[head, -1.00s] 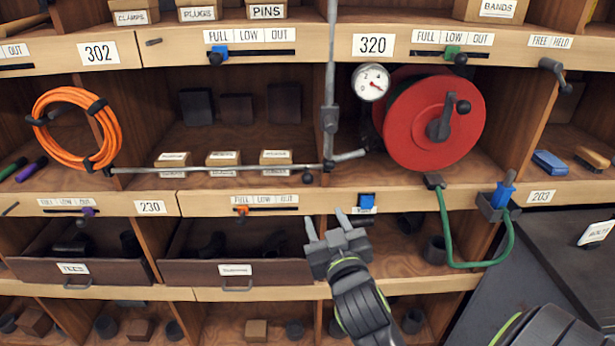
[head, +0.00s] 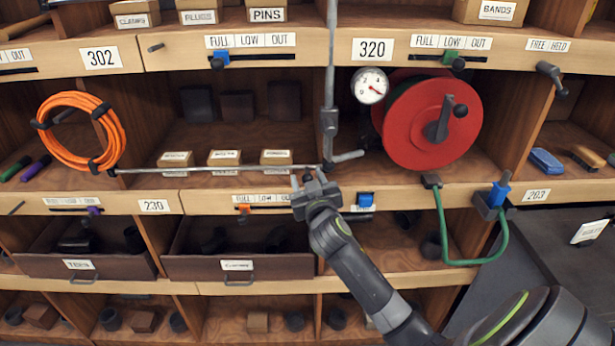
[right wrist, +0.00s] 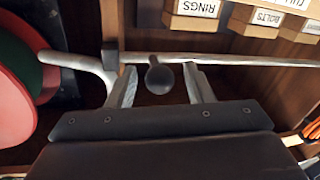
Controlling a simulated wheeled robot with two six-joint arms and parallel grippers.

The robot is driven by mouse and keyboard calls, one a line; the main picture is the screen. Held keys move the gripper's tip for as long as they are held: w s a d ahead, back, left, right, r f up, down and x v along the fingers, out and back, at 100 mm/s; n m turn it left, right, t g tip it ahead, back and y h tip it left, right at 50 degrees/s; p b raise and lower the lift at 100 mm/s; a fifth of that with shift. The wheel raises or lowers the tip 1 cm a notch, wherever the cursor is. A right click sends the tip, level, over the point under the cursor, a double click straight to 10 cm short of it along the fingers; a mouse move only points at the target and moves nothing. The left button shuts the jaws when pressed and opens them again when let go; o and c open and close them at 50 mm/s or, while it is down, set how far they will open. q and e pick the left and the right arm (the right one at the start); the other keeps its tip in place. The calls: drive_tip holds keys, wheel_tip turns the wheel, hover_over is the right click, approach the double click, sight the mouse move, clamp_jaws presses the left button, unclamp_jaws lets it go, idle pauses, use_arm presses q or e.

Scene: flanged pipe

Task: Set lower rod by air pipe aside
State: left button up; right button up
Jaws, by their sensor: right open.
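The lower rod (head: 215,168) is a thin grey bar lying level across the shelf opening, left of the upright air pipe (head: 331,75). A dark ball knob sits by its right end, close to the pipe. My right gripper (head: 308,178) is open at that end. In the right wrist view the knob (right wrist: 158,76) is between the open fingers (right wrist: 160,86), with a gap on each side; the rod (right wrist: 235,60) runs just beyond the fingertips. The gripper partly hides the knob in the head view. My left gripper is not in view.
A red reel (head: 425,125) and a gauge (head: 370,86) stand right of the pipe. The pipe's bent lever (head: 347,156) is close to my gripper. Small labelled boxes (head: 224,158) sit behind the rod, and an orange hose coil (head: 75,130) hangs near its left end.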

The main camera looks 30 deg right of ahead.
drive_tip(key=shift+w, duration=0.25)
clamp_jaws()
idle(0.3)
